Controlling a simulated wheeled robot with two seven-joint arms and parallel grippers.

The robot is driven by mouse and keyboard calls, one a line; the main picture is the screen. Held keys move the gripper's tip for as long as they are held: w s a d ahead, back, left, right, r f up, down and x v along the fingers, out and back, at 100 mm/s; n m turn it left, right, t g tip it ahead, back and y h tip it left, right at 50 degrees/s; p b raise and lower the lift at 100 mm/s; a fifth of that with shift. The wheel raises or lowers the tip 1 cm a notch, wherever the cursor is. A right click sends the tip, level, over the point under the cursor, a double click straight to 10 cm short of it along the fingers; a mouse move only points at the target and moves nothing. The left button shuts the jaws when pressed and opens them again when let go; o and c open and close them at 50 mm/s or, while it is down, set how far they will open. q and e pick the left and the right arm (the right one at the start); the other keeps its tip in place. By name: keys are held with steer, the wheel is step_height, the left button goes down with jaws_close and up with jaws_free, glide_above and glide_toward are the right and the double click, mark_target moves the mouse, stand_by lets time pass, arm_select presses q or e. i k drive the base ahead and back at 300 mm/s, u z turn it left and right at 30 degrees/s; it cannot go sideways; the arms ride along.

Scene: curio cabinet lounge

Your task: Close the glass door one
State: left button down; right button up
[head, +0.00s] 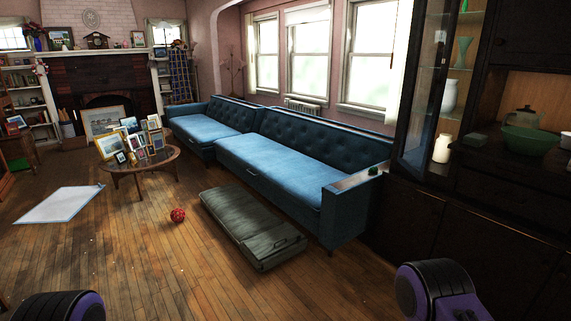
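A dark wood cabinet (468,210) stands at the right in the head view. A tall, narrow, dark-framed glass panel (420,95) is at the left of its shelves, seen at a steep angle. It looks like a glass door standing open, but its hinge side and exact angle are hard to tell. The shelves beside it show uncovered. No gripper shows in view. Only black and purple parts of my arms show at the bottom left and bottom right, away from the panel.
The shelves hold a white vase (449,97), a white candle (442,149) and a green bowl (530,140). A blue sofa (275,165) stands left of the cabinet. A dark flat case (250,228) and a red ball (178,215) lie on the wooden floor, which is clear in front.

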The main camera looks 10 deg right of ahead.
mark_target(420, 176)
steer(key=u, duration=0.05)
steer(key=i, duration=1.6)
steer(key=z, duration=0.65)
steer(key=i, duration=0.9)
steer(key=z, duration=0.6)
